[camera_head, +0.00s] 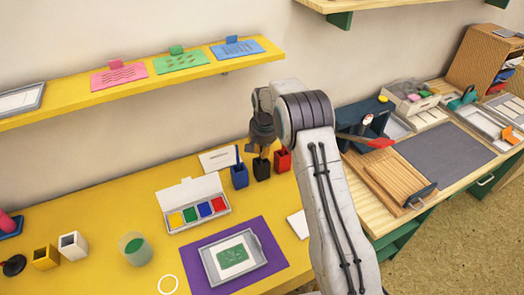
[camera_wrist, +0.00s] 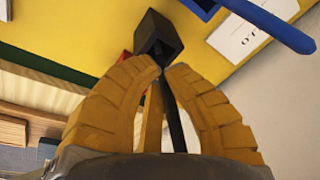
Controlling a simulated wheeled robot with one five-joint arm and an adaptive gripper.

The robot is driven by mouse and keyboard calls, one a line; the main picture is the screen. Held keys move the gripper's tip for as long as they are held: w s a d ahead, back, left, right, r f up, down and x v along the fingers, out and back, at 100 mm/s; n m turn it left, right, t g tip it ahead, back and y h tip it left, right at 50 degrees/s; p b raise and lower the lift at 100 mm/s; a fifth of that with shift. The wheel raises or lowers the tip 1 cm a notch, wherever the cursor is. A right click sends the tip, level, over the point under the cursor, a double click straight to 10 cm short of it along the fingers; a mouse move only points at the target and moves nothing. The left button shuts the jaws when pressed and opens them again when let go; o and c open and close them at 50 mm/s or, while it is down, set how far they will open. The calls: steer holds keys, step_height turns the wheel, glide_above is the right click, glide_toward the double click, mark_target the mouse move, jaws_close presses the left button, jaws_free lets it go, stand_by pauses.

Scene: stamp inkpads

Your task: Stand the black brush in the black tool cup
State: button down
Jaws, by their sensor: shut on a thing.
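My gripper (camera_head: 262,148) is over the black tool cup (camera_head: 261,170), which stands upright on the yellow table between a blue cup and a red cup. In the wrist view my yellow fingers (camera_wrist: 163,68) close together, with a dark stick, the black brush (camera_wrist: 173,115), running between them toward the camera. The black cup (camera_wrist: 158,36) shows its dark square opening just beyond the fingertips. Whether the brush's far end is inside the cup is hidden by the fingers. The brush is not clear in the head view.
The blue cup (camera_head: 239,176) holds a blue brush (camera_wrist: 268,24) that leans out close by. The red cup (camera_head: 283,161) is close on the right. An open paint box (camera_head: 178,218) and purple mat (camera_head: 271,262) lie in front. A yellow shelf (camera_head: 130,88) overhangs the back left.

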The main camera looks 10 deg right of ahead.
steer(key=shift+f, duration=0.1)
steer(key=c, duration=1.3)
jaws_free()
steer(key=r, duration=0.4)
steer(key=s+r, duration=0.1)
steer(key=r, duration=0.3)
steer(key=s+r, duration=0.1)
steer(key=r, duration=0.2)
steer(key=shift+s+r, duration=0.15)
steer(key=shift+r, duration=0.25)
